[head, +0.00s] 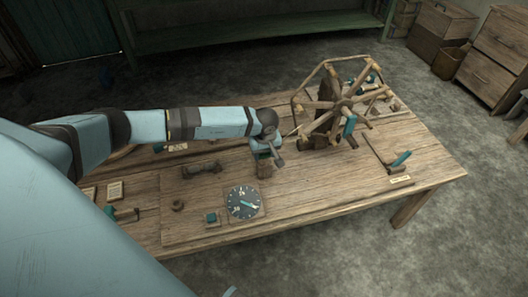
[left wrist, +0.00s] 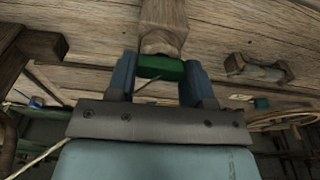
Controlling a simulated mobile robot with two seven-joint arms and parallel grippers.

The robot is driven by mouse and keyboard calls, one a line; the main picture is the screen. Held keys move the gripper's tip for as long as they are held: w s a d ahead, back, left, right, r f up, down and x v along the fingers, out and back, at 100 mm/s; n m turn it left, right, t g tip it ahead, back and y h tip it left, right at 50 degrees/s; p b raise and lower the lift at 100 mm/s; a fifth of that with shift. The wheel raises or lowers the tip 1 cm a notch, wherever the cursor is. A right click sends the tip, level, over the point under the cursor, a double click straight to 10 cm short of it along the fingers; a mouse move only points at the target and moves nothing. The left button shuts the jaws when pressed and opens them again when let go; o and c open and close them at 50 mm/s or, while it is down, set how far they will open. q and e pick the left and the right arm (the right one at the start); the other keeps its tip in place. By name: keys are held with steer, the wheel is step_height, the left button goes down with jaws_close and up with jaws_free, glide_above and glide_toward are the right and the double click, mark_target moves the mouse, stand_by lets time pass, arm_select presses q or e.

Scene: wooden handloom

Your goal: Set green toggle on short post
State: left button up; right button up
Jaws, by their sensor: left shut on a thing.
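My left gripper (head: 264,152) reaches in from the left over the middle of the table and points down. In the left wrist view, the gripper (left wrist: 158,72) has its two blue fingers on either side of the green toggle (left wrist: 162,67) and is shut on it. The short wooden post (left wrist: 163,22) lies directly beyond the toggle, its end meeting the toggle in the picture. I cannot tell whether they touch or a small gap is left. In the head view the post (head: 264,170) stands under the gripper, and the toggle is mostly hidden.
A wooden spoked wheel (head: 340,105) stands close to the right of the gripper. A dark dial (head: 243,203) and a small teal block (head: 211,217) lie in front. A wooden spool-like piece (head: 201,170) lies to the left. The table's front right is mostly clear around a teal-handled tool (head: 400,159).

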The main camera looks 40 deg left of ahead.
arm_select(q)
steer(key=o, duration=1)
steer(key=shift+c, duration=0.2)
step_height(320, 180, up, 14)
steer(key=s+d+p, duration=0.1)
steer(key=shift+d, duration=0.15)
arm_select(e)
steer(key=shift+r, duration=0.15)
arm_select(q)
steer(key=shift+f, duration=0.1)
arm_select(e)
steer(key=shift+r, duration=0.15)
